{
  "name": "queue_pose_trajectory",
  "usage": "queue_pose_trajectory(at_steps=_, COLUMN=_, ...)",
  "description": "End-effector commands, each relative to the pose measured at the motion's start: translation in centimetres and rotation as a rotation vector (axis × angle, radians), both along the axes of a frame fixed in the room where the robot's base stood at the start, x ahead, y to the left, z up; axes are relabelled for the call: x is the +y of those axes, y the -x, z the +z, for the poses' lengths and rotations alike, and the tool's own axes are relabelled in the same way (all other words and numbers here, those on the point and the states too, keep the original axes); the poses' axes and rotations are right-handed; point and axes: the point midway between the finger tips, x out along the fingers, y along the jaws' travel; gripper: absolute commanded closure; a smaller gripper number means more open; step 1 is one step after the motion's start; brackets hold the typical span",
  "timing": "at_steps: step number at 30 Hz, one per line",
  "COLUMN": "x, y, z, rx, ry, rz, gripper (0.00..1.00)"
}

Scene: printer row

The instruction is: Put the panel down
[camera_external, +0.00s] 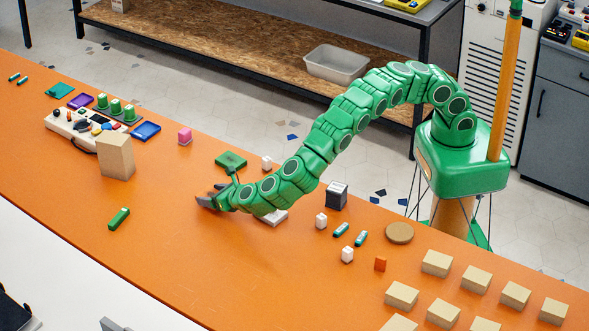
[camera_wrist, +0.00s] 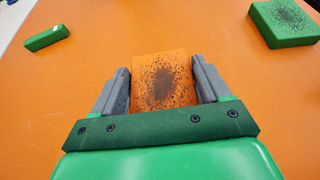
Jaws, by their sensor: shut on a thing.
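My gripper (camera_external: 208,200) is low over the orange table (camera_external: 165,260), left of the middle of the outside view. In the wrist view my gripper (camera_wrist: 161,76) has its two grey fingers on either side of an orange panel (camera_wrist: 163,82). The panel is a flat rectangle with dark speckles over its middle, and the fingers are shut on its left and right sides. The panel is not distinct in the outside view. I cannot tell whether it touches the table.
A green speckled block (camera_wrist: 284,23) lies to the right in the wrist view, and a green bar (camera_wrist: 46,38) lies at upper left. In the outside view a tan box (camera_external: 115,157) stands farther left. Several tan blocks (camera_external: 437,262) lie at right. The table's front middle is clear.

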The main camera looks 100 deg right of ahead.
Motion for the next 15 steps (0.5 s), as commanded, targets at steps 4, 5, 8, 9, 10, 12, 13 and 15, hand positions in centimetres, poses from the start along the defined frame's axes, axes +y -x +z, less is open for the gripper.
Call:
queue_pose_trajectory(at_steps=4, x=0.0, y=-0.1, z=2.7, rx=-0.006, ry=0.0, rz=0.0, gripper=0.55)
queue_pose_trajectory(at_steps=5, x=0.0, y=-0.1, z=3.1, rx=-0.005, ry=-0.001, rz=0.0, gripper=0.55)
queue_pose_trajectory(at_steps=8, x=0.0, y=-0.1, z=4.6, rx=-0.004, ry=-0.001, rz=0.0, gripper=0.55)
queue_pose_trajectory(at_steps=9, x=0.0, y=-0.1, z=5.1, rx=-0.004, ry=0.0, rz=0.0, gripper=0.55)
queue_pose_trajectory(at_steps=10, x=0.0, y=-0.1, z=5.5, rx=-0.004, ry=0.0, rz=0.0, gripper=0.55)
queue_pose_trajectory(at_steps=12, x=0.0, y=-0.1, z=6.4, rx=-0.004, ry=-0.001, rz=0.0, gripper=0.55)
queue_pose_trajectory(at_steps=13, x=0.0, y=-0.1, z=6.8, rx=-0.004, ry=-0.001, rz=0.0, gripper=0.55)
queue_pose_trajectory(at_steps=15, x=0.0, y=-0.1, z=7.4, rx=-0.005, ry=0.0, rz=0.001, gripper=0.55)
